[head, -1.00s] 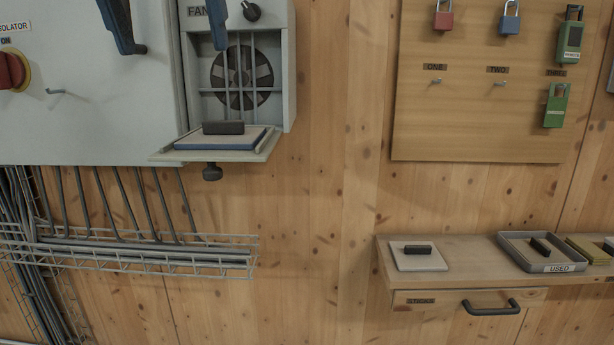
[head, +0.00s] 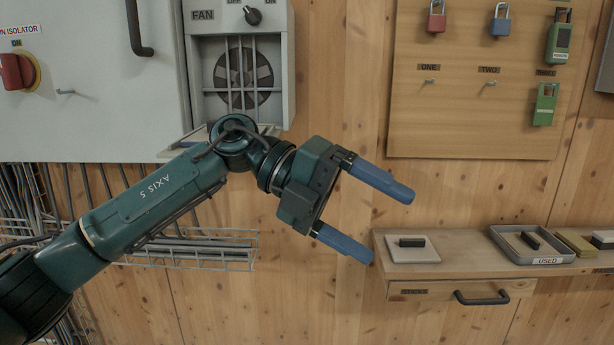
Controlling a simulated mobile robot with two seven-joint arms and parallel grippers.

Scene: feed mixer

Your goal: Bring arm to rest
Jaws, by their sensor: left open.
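My left arm comes in from the left across the head view. Its gripper (head: 378,215) has two blue fingers spread wide apart, with nothing between them. The gripper is in front of the wooden wall, left of the shelf and below the padlock board. The arm's wrist covers most of the fan box's lowered flap, so what lies on the flap is hidden. My right gripper is not in the head view.
The fan box (head: 288,60) and grey cabinet (head: 95,95) are behind the arm. A wire cable tray (head: 215,262) runs below. At right are the padlock board (head: 470,125), and a shelf (head: 460,246) bearing a white pad (head: 412,255) and the USED tray (head: 545,261).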

